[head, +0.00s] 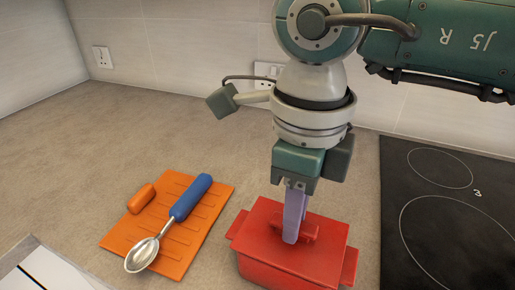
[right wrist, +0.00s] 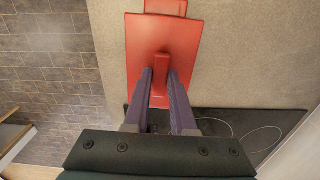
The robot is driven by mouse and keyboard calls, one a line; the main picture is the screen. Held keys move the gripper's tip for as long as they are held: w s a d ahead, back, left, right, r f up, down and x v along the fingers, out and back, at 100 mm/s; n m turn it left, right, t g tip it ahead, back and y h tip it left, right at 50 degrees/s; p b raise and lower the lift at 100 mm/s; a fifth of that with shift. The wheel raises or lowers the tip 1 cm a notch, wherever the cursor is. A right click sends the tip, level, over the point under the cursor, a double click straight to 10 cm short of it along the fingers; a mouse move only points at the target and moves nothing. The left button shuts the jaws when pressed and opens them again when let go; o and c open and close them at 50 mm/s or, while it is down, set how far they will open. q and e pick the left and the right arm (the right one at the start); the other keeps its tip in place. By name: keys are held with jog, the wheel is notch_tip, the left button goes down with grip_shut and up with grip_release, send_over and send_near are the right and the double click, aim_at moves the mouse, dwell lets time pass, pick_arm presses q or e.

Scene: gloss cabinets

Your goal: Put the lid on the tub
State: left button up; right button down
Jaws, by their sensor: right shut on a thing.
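The red lid (head: 268,222) is a flat rectangle with a raised bar handle (head: 311,229) in its middle. It lies over the red tub (head: 349,267), whose side handles stick out on both sides. Lid and tub are the same red, so I cannot tell whether the lid rests fully on the rim or sits just above it. My right gripper (head: 291,238) points down from above, its purple fingers shut on the lid's handle. The right wrist view shows the fingers (right wrist: 161,78) on both sides of the handle. My left gripper is not in view.
An orange ribbed board (head: 188,234) lies left of the tub, with a blue-handled spoon (head: 190,198) and a small orange piece (head: 141,198) on it. A black hob (head: 430,230) is close on the right. The worktop behind the board is clear.

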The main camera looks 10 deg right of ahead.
jog(key=shift+f+b, duration=0.35)
jog(key=shift+f, duration=0.1)
jog(key=c, duration=0.7)
grip_release()
jog(key=shift+o, duration=0.2)
jog(key=shift+r, duration=0.1)
notch_tip(320, 180, up, 10)
jog(key=b, duration=0.1)
